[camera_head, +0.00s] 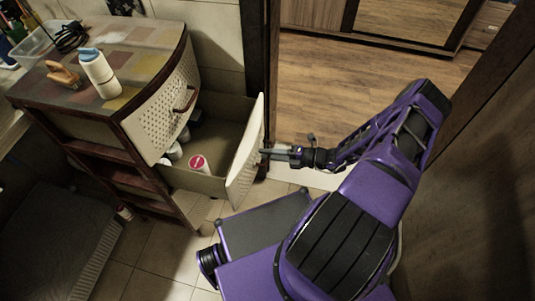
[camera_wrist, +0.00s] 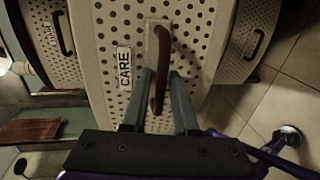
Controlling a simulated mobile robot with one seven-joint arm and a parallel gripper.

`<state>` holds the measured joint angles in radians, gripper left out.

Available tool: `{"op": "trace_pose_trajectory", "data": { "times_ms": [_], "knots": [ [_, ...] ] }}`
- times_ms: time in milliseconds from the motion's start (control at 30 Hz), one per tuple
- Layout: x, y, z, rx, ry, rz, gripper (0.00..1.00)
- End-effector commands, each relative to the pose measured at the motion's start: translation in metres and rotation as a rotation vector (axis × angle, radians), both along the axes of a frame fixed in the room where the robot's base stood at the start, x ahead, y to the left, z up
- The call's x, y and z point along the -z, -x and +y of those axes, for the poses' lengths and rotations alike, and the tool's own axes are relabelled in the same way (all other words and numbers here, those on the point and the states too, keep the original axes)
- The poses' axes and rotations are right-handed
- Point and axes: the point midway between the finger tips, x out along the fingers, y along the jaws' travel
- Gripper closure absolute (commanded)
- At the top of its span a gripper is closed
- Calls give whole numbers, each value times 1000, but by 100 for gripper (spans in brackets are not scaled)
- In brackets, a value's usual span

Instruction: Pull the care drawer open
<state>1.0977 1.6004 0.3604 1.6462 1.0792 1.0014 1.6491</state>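The care drawer (camera_head: 245,155) stands far out of the cabinet in the head view, with its inside showing. Its perforated front (camera_wrist: 205,35) fills the middle of the wrist view, with a "CARE" label (camera_wrist: 124,68) left of the brown curved handle (camera_wrist: 163,45). My gripper (camera_head: 266,153) is at the outer face of the drawer front. In the wrist view its two grey fingers (camera_wrist: 161,76) lie on either side of the handle and appear shut on it. The handle is hidden from the head view.
A pink-topped container (camera_head: 199,164) and white items are inside the drawer. The closed perforated drawer (camera_head: 160,110) above has its own handle. A white bottle (camera_head: 98,73) and an orange-brown item (camera_head: 62,74) stand on the cabinet top. A dark doorframe (camera_head: 259,60) rises close behind the drawer.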

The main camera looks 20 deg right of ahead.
Motion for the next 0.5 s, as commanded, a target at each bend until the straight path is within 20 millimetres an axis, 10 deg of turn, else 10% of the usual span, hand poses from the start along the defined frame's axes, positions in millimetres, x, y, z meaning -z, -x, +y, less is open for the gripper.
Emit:
{"op": "trace_pose_trajectory", "data": {
  "times_ms": [500],
  "knots": [
    [-2, 6, -9, 1, 2, 0, 55]
  ]
}}
